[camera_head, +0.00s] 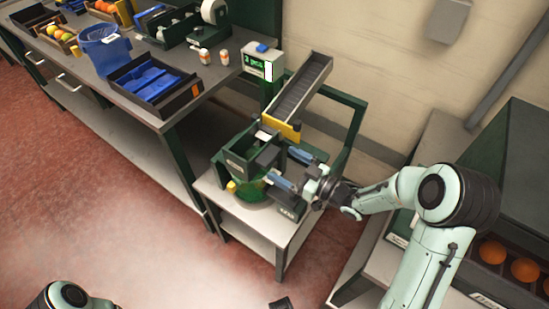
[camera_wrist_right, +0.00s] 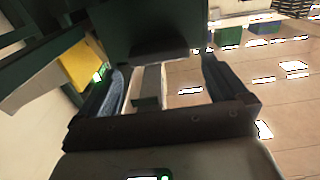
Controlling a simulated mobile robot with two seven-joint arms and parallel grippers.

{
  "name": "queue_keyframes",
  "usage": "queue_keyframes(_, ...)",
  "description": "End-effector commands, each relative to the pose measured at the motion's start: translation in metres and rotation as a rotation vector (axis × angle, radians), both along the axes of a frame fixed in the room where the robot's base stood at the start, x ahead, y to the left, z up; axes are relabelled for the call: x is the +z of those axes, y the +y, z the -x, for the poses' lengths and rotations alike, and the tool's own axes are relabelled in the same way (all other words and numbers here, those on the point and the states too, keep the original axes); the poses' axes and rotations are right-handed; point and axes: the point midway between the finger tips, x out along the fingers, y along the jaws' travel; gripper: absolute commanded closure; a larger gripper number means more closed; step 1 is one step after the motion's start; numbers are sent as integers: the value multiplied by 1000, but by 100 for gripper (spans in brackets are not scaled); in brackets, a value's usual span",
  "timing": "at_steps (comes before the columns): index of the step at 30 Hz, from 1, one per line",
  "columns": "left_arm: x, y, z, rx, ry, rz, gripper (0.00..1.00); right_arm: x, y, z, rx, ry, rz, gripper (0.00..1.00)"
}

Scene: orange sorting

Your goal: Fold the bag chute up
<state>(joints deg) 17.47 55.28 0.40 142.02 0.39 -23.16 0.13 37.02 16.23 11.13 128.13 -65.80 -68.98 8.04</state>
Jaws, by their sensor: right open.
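The bag station (camera_head: 233,163) is a dark green machine on a small white-topped stand. A dark chute part (camera_head: 266,158) sits at its front, and a green mesh bag (camera_head: 252,190) hangs below; I cannot tell the chute's exact angle. My right gripper (camera_head: 288,169) is open, reaching in from the right with its fingers beside the chute part. In the right wrist view a grey bar (camera_wrist_right: 148,88) shows between the open fingers (camera_wrist_right: 165,90), with a dark panel (camera_wrist_right: 150,35) beyond. Whether the fingers touch the bar is unclear. My left gripper is not clearly visible.
A roller ramp (camera_head: 301,88) with a yellow end plate (camera_head: 280,127) slopes down to the station. A dark cabinet with oranges (camera_head: 525,270) is at right. Floor at front left is clear.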

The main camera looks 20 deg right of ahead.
Motion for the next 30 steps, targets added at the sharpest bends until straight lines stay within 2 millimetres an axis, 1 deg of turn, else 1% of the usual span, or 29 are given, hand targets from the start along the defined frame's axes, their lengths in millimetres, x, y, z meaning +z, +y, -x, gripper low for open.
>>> queue_keyframes(1, 0, 0, 0, 0, 0, 0, 51, 0, 5, -8, 2, -1, -2, 0)
queue_keyframes(3, 0, 0, 0, 0, 1, 0, 51, 0, 11, -17, 1, -1, -3, 0)
queue_keyframes(7, 0, 0, 0, 0, 1, 0, 51, 0, 17, -30, -1, 0, -1, 0)
queue_keyframes(12, 0, 0, 1, -1, 2, 1, 51, -1, 22, -37, -2, 1, 0, 0)
queue_keyframes(18, 0, 0, 1, -1, 2, 1, 51, -1, 21, -37, -3, 2, 0, 0)
queue_keyframes(19, 0, 0, 1, -1, 2, 1, 51, -1, 21, -37, -3, 2, 0, 3)
queue_keyframes(20, 0, 0, 1, -1, 2, 1, 51, -1, 21, -37, -3, 2, 0, 13)
queue_keyframes(21, 0, 0, 1, -1, 2, 1, 51, -1, 21, -37, -3, 2, 0, 26)
queue_keyframes(23, 0, 0, 1, -1, 2, 1, 51, -1, 21, -37, -3, 3, -1, 46)
queue_keyframes(24, 0, 0, 1, -1, 2, 1, 51, -1, 21, -37, -3, 3, -1, 59)
queue_keyframes(25, 0, 0, 1, -1, 2, 1, 51, -1, 21, -37, -3, 3, -1, 65)
queue_keyframes(30, 3, 0, 1, -2, 5, 1, 51, 2, 22, -38, -3, 9, 4, 65)
